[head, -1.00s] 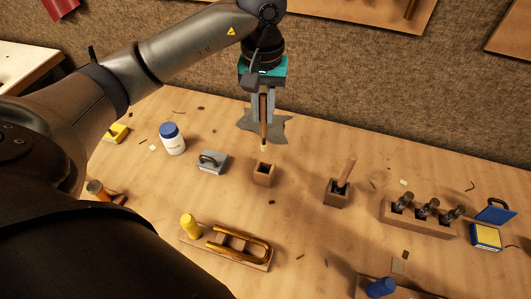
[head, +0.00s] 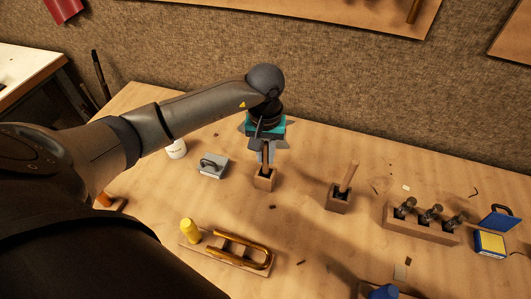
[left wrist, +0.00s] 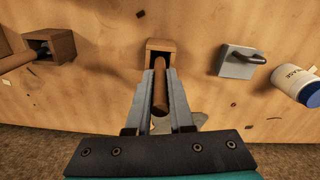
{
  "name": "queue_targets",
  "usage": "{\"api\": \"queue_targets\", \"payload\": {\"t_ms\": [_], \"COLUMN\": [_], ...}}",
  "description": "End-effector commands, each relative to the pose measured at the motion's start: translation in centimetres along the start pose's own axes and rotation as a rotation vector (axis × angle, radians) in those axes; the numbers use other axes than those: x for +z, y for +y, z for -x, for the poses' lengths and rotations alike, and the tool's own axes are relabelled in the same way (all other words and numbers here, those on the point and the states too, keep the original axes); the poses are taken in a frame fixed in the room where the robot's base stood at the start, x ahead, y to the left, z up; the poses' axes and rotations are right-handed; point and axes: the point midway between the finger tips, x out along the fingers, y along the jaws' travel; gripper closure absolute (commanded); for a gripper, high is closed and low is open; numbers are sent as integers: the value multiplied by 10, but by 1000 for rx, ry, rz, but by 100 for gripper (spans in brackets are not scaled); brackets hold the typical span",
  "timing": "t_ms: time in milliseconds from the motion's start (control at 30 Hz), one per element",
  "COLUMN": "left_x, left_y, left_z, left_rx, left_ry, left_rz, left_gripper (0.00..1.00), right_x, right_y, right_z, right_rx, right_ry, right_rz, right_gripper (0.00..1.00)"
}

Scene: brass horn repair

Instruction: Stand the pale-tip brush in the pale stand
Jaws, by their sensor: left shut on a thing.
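My left gripper (head: 265,157) is shut on the pale-tip brush, upright, directly above the pale stand (head: 265,183), a small square wooden block. The brush's brown handle (left wrist: 160,92) shows between the fingers in the left wrist view. Its lower end reaches the stand's opening, and its pale tip is hidden now. The stand also shows in the left wrist view (left wrist: 176,46). I cannot tell how deep the brush is in. My right gripper is not in view.
A darker stand (head: 338,203) with another wooden-handled tool stands to the right. A grey block with a handle (head: 212,166) and a white jar (head: 176,149) are to the left. A brass U-shaped tube (head: 240,250) lies in front. The bench between is mostly clear.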

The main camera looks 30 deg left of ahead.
Motion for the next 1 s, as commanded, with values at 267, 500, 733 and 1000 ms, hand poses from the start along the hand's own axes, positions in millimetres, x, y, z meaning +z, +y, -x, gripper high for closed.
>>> {"api": "queue_targets", "payload": {"t_ms": [267,500,733,1000], "left_x": [0,0,0,-2], "left_y": [0,0,0,0], "left_z": [-3,-3,-2,26], "left_rx": [0,0,0,1], "left_ry": [-1,-1,-1,5], "left_rz": [-1,-1,0,-1], "left_gripper": [75,50,50,50], "right_x": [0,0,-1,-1], "right_y": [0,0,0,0], "right_z": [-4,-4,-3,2], "right_rx": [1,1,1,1], "right_ry": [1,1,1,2], "right_rz": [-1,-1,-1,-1], "right_gripper": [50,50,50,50]}}
